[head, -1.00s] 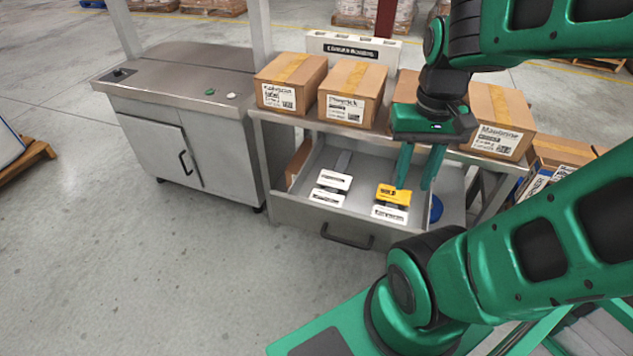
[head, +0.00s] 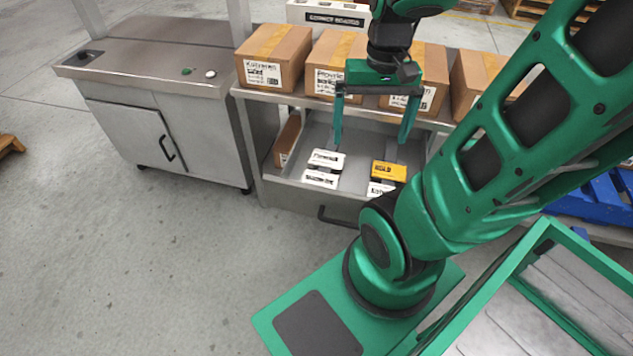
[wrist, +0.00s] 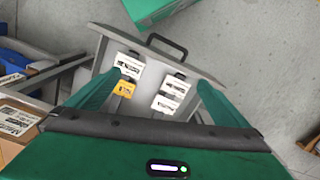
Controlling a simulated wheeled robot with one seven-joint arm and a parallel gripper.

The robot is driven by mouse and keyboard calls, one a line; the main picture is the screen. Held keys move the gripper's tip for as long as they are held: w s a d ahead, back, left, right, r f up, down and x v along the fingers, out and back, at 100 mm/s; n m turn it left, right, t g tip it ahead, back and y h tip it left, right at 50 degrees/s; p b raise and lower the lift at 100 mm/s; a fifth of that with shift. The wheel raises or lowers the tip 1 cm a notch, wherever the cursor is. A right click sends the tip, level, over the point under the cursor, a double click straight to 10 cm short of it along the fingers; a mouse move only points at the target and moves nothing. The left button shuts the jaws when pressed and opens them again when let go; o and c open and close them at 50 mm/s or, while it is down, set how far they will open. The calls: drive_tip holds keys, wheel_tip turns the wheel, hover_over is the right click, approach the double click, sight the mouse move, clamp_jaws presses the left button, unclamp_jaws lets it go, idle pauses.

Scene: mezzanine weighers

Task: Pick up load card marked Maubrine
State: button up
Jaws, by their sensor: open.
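An open grey drawer (head: 300,190) holds several cards in two columns. The left column has two white cards, a rear one (head: 327,160) and a front one (head: 321,179); the right has a yellow HOLD card (head: 388,171) with a white card (head: 381,189) in front, partly hidden by my arm. The print is too small for me to tell surely which is marked Maubrine. In the wrist view the white cards (wrist: 173,87) of one column lie at right, the yellow card (wrist: 124,88) at left. My gripper (head: 371,140) is open and empty above the drawer, fingers pointing down.
Several cardboard boxes (head: 273,58) stand on the shelf (head: 300,100) behind and above the drawer. A steel cabinet (head: 150,100) stands to the left. The drawer handle (wrist: 167,44) faces the front. A blue pallet (head: 600,205) lies at right. The floor at front left is clear.

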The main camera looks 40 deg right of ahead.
drive_tip(key=w+f+m, duration=0.1)
drive_tip(key=w+f, duration=0.6)
drive_tip(key=w, duration=0.2)
drive_tip(key=m, duration=0.2)
approach(320, 180)
drive_tip(key=shift+g+y, duration=0.3)
drive_tip(key=shift+y, duration=0.1)
drive_tip(key=shift+f, duration=3.5)
drive_tip(key=shift+f, duration=0.25)
drive_tip(key=c, duration=0.8)
